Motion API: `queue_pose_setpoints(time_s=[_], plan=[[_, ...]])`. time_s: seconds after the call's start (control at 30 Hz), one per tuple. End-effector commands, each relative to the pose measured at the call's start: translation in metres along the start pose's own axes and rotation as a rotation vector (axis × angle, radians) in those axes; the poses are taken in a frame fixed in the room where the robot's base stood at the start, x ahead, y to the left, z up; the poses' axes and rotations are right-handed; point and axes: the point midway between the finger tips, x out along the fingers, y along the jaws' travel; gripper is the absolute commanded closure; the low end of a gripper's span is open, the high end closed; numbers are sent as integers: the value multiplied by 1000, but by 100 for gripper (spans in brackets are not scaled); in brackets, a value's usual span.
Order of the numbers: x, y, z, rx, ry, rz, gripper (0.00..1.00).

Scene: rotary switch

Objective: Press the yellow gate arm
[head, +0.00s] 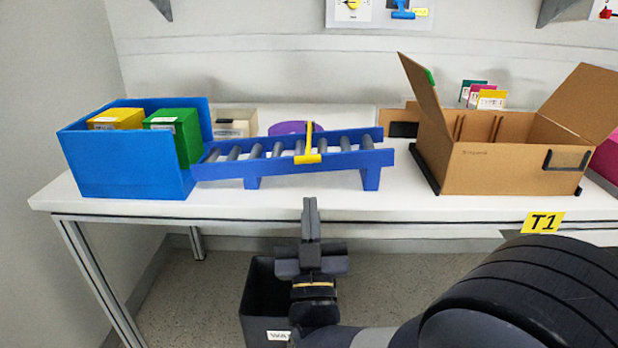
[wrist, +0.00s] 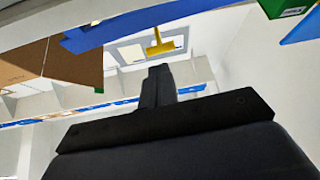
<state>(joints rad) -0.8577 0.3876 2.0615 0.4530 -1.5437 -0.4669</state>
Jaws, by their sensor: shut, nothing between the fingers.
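The yellow gate arm (head: 309,157) is a T-shaped piece on the front side of a blue roller conveyor (head: 371,178), its thin bar upright and its crosspiece low. It also shows in the wrist view (wrist: 160,47), ahead of my fingertips. My gripper (head: 310,204) is shut and empty, in front of the table edge and below the gate arm. A clear gap separates them in the head view. In the wrist view my shut fingers (wrist: 158,72) point towards the gate arm without visible contact.
A blue bin (head: 125,178) with yellow and green boxes stands left of the conveyor. An open cardboard box (head: 490,170) stands to the right. A dark waste bin (head: 258,310) is on the floor below. The white table front (head: 420,207) between conveyor and edge is clear.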

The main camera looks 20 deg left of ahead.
Motion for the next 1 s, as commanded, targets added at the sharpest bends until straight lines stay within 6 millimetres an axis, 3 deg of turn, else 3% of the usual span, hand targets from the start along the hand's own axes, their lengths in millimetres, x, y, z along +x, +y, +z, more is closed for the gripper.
queue_pose_setpoints(time_s=[0.2,0.4,1.0], plan=[[42,1,0,-1,2,2,100],[61,0,0,-1,1,0,100],[66,2,-4,0,-10,-2,100]])
